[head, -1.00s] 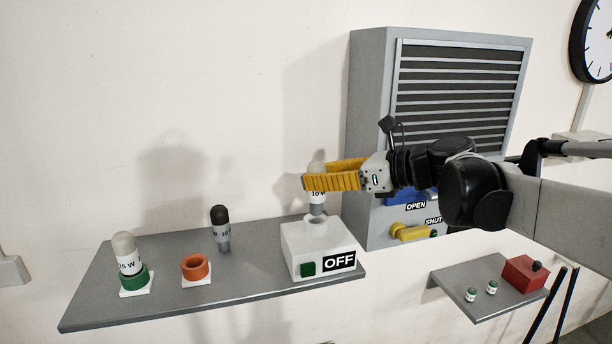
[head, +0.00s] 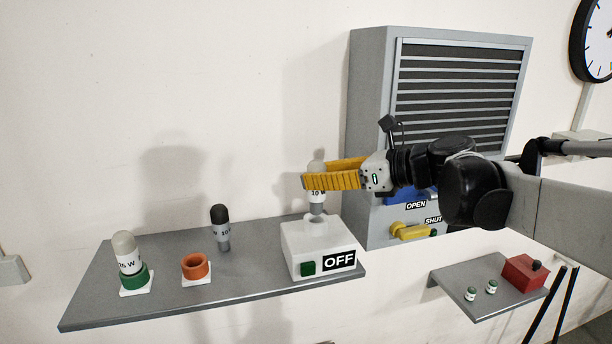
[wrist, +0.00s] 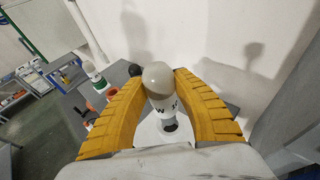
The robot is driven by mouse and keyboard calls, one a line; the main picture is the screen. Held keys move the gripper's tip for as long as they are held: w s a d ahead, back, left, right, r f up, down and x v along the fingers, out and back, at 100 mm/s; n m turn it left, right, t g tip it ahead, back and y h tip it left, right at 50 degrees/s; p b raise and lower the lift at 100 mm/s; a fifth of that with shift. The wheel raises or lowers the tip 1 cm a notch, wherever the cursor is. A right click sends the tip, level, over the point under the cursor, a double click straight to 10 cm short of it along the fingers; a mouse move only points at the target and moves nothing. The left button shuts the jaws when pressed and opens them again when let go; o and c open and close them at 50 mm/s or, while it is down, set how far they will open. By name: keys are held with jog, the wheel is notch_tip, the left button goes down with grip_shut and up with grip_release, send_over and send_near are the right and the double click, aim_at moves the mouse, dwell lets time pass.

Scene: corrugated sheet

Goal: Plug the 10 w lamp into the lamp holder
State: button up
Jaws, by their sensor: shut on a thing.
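My gripper (head: 315,178) is shut on the 10 W lamp (head: 317,198), a frosted bulb with a white label and grey base. The lamp is upright over the lamp holder (head: 322,238), a white box with a green button and a black OFF sign. In the wrist view the yellow fingers (wrist: 160,82) press both sides of the lamp (wrist: 159,77). A dark round opening in the holder (wrist: 170,126) shows on the near side of the lamp. I cannot tell whether the lamp's base touches the holder.
A grey louvred cabinet (head: 367,130) stands right of the holder. A lower shelf (head: 482,304) carries a red box (head: 522,276).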

aim_at(318, 194)
jog(key=shift+f+b, duration=1.45)
jog(key=shift+f, duration=0.6)
jog(key=o, duration=1.2)
jog(key=shift+d, duration=0.1)
jog(key=v, duration=1.2)
